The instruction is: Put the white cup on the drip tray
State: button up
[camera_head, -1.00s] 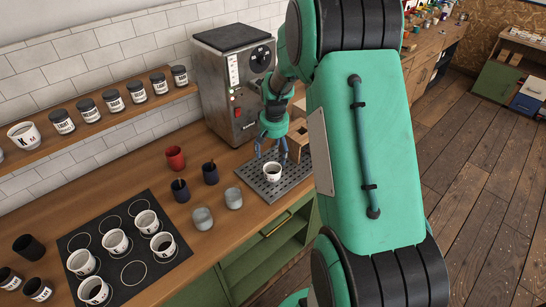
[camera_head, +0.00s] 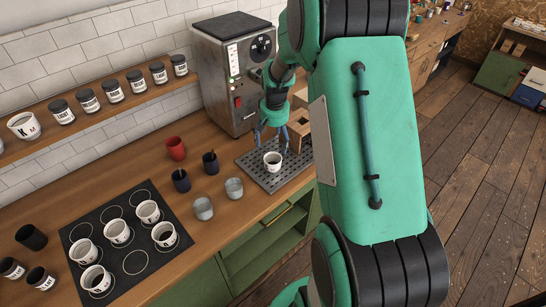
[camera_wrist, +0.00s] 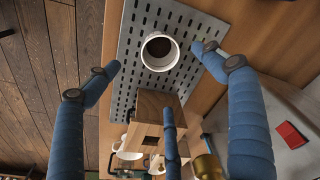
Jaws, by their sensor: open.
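A white cup (camera_head: 272,161) with dark contents stands upright on the grey perforated drip tray (camera_head: 252,163), near its front-left part. The cup (camera_wrist: 160,50) also shows in the wrist view, resting on the tray (camera_wrist: 128,85) with free space around it. My gripper (camera_head: 271,143) is open and empty, just above and behind the cup in the head view. In the wrist view its blue fingers are spread wide, and none appears to touch the cup.
A wooden block (camera_head: 298,125) stands on the tray behind the cup, close to my gripper. The grey machine (camera_head: 232,75) stands at the wall. Grey cups (camera_head: 234,188), dark cups and a red cup (camera_head: 176,148) are left of the tray. Several lettered white cups stand on a black mat (camera_head: 110,212).

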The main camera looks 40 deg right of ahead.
jog(key=shift+s+d+f+n+t+y+p, duration=0.15)
jog(key=shift+s+d+n+t+y+p, duration=0.4)
jog(key=shift+n, duration=1.2)
jog(key=shift+s+d+f+n+t+y+p, duration=0.1)
jog(key=shift+s+d+n+t+y+p, duration=0.35)
jog(key=shift+n, duration=1.35)
jog(key=shift+s+d+f+n+t+y+p, duration=0.25)
jog(key=shift+s+n+t+p, duration=0.45)
jog(key=shift+n, duration=1.05)
jog(key=shift+g, duration=0.3)
send_near(273, 161)
jog(key=s+a, duration=0.1)
jog(key=a, duration=0.2)
jog(key=shift+w+f, duration=0.25)
jog(key=shift+f, duration=0.35)
jog(key=shift+f, duration=0.1)
jog(key=shift+x, duration=2.5)
